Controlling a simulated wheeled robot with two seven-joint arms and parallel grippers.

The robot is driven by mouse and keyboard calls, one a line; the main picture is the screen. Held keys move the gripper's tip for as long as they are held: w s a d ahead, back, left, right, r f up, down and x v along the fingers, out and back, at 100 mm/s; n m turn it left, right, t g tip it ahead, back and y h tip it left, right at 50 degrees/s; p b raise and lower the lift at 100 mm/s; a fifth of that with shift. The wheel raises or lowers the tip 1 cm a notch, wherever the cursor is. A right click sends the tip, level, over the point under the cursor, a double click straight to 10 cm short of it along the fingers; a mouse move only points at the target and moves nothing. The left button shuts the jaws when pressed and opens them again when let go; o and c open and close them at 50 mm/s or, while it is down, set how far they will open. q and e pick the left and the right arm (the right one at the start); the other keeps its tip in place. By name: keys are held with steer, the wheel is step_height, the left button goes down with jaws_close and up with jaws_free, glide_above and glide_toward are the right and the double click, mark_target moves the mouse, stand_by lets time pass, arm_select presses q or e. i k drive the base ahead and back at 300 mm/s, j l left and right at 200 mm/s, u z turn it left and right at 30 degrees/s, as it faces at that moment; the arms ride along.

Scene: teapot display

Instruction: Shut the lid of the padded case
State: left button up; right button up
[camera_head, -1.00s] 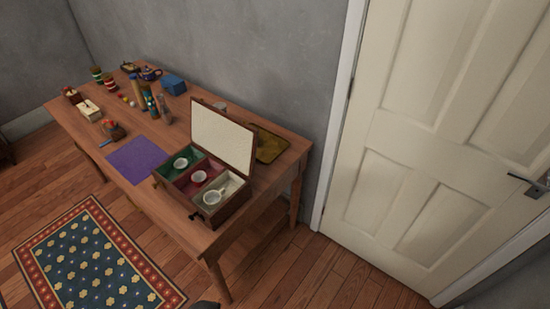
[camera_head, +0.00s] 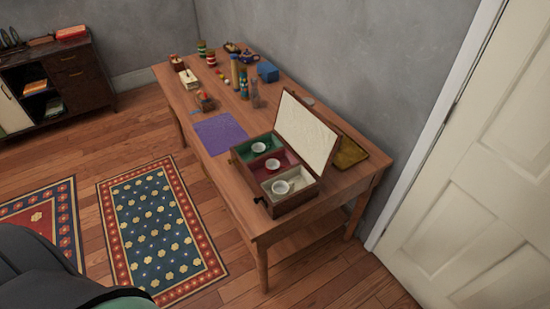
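The padded case (camera_head: 293,204) stands on the near right part of the wooden table. Its lid (camera_head: 307,133) is up, tilted back toward the wall, with its pale inner side showing. The case has a green, a red and a pale compartment, and each holds a white cup: one in the green (camera_head: 258,147), one in the red (camera_head: 272,164), one in the pale (camera_head: 280,187). Neither of my grippers is in view.
The wooden table (camera_head: 228,180) stands against the grey wall. A purple cloth (camera_head: 219,133) lies left of the case, and a dark gold tray (camera_head: 350,153) lies right of its lid. Several small items stand at the far end. Open floor and a patterned rug (camera_head: 160,235) lie before the table.

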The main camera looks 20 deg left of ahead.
mark_target(315, 139)
steer(key=i+l+u, duration=0.2)
steer(key=l, duration=0.2)
steer(key=l+u, duration=0.15)
steer(key=l, duration=0.25)
steer(key=i+l+u, duration=0.2)
steer(key=l, duration=0.25)
steer(key=k, duration=0.1)
